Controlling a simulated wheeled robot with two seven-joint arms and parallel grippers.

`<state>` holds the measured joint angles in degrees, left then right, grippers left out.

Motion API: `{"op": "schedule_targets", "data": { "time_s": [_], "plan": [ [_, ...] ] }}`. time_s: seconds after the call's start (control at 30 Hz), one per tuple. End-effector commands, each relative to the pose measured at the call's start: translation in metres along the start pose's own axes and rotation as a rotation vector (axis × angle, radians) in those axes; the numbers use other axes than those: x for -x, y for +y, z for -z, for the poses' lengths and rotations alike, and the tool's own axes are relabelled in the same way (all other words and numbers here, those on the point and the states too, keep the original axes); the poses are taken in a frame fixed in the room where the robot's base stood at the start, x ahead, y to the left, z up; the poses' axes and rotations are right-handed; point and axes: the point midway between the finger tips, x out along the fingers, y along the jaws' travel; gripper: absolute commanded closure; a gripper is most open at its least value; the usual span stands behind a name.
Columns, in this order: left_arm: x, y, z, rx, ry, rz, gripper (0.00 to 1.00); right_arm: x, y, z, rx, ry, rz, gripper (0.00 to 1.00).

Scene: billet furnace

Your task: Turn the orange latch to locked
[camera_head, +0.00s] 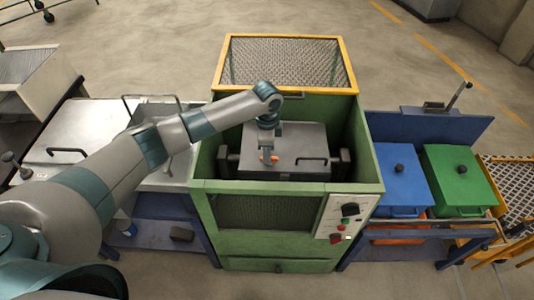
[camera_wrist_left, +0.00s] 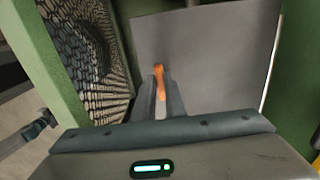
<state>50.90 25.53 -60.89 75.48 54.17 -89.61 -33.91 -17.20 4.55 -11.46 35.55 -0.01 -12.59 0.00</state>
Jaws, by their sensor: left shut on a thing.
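The orange latch (camera_head: 270,158) sits on the grey lid (camera_head: 298,136) inside the green furnace cabinet. My left gripper (camera_head: 267,155) reaches down from above and is shut on the latch, which shows between and beyond the fingers. In the left wrist view the orange latch (camera_wrist_left: 160,80) sticks out past the fingertips (camera_wrist_left: 167,100), with the grey lid (camera_wrist_left: 215,50) behind it. The part of the latch between the fingers is hidden. I cannot tell whether the latch is at locked. My right gripper is not in view.
A black handle (camera_head: 312,161) stands on the lid right of the latch. The green cabinet walls (camera_head: 365,150) surround the lid closely. A control panel (camera_head: 345,217) is on the front. Blue (camera_head: 402,190) and green (camera_head: 458,180) lidded boxes stand to the right.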

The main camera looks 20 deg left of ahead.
Motion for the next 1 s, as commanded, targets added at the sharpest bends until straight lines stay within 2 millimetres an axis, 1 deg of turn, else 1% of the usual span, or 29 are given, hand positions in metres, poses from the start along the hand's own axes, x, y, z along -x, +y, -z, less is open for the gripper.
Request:
{"op": "schedule_targets", "data": {
  "time_s": [0.17,0.2,0.27,0.57,0.73,0.87,1.0],
  "plan": [
    [0.002,-0.001,0.001,-0.001,0.001,0.003,1.0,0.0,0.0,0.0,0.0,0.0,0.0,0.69],
    [0.002,-0.001,0.001,-0.001,0.001,0.003,0.84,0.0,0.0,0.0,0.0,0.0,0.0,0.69],
    [0.001,-0.001,0.001,-0.001,0.001,0.003,0.7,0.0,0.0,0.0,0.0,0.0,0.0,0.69],
    [0.001,0.0,0.0,0.0,0.001,0.001,0.7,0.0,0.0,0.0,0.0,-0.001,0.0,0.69],
    [0.005,-0.001,0.0,0.0,0.001,0.001,0.7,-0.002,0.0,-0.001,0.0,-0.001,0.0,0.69],
    [0.016,-0.001,0.001,-0.001,0.002,0.001,0.7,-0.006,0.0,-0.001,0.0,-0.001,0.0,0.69],
    [0.035,-0.002,0.001,0.0,0.003,0.004,0.7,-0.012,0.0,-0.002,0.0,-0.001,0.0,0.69]
  ]
}}
